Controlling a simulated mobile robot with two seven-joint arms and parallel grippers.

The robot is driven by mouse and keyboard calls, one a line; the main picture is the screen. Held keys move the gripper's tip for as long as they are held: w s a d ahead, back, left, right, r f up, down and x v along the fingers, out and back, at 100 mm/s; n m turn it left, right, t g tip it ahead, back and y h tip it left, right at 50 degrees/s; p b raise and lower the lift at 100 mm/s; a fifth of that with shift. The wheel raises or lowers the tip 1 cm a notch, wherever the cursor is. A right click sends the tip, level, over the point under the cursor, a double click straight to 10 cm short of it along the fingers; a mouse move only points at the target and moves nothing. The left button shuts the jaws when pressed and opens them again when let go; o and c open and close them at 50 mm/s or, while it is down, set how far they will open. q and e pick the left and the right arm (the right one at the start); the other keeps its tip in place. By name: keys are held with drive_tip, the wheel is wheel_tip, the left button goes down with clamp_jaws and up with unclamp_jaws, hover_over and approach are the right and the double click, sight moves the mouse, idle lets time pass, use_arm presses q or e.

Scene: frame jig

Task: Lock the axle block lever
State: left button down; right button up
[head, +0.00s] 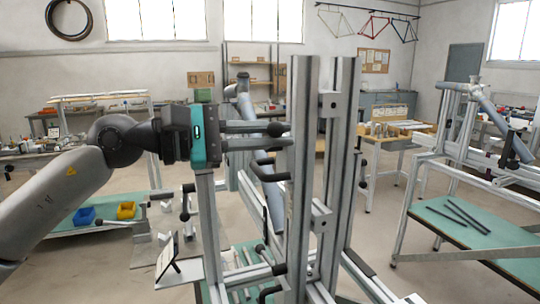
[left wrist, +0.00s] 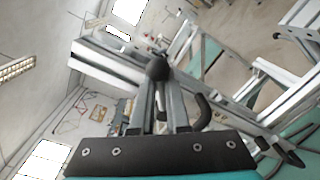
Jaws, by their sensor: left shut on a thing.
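The frame jig (head: 301,190) stands in the middle of the head view, with tall aluminium uprights. My left gripper (head: 283,135) reaches in from the left, level, its fingers pointing right at the upright. It is shut on a black ball knob (head: 277,129), which looks like the end of the axle block lever. In the left wrist view the knob (left wrist: 157,68) sits between the tips of my left gripper (left wrist: 160,82). The lever's arm and the block are mostly hidden behind the fingers and upright. My right gripper is in neither view.
A black bent handle (head: 270,171) sticks out just below my left gripper. Lower jig rails and more black-knobbed levers stand below. A small tablet on a stand (head: 167,258) is at the lower left. A green-topped bench (head: 470,232) with dark tubes stands right.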

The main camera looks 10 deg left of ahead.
use_arm(q)
drive_tip(key=f+m+b, duration=0.1)
drive_tip(key=m+b, duration=0.1)
drive_tip(key=b, duration=0.1)
drive_tip(key=f+m+b, duration=0.1)
drive_tip(key=m+b, duration=0.1)
drive_tip(key=b, duration=0.1)
drive_tip(key=s+d+f+m+b, duration=0.1)
drive_tip(key=m+b, duration=0.1)
drive_tip(key=m, duration=0.1)
drive_tip(key=shift+s+d+f+b, duration=0.1)
drive_tip(key=shift+f+b, duration=0.25)
drive_tip(key=shift+b, duration=0.05)
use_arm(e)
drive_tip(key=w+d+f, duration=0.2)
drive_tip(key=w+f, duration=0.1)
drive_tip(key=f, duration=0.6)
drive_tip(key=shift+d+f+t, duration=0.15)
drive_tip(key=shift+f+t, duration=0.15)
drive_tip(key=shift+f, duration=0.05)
use_arm(q)
drive_tip(key=c, duration=1)
unclamp_jaws()
drive_tip(key=shift+o, duration=0.5)
drive_tip(key=shift+s, duration=0.1)
drive_tip(key=shift+r+t, duration=0.2)
drive_tip(key=shift+t, duration=0.1)
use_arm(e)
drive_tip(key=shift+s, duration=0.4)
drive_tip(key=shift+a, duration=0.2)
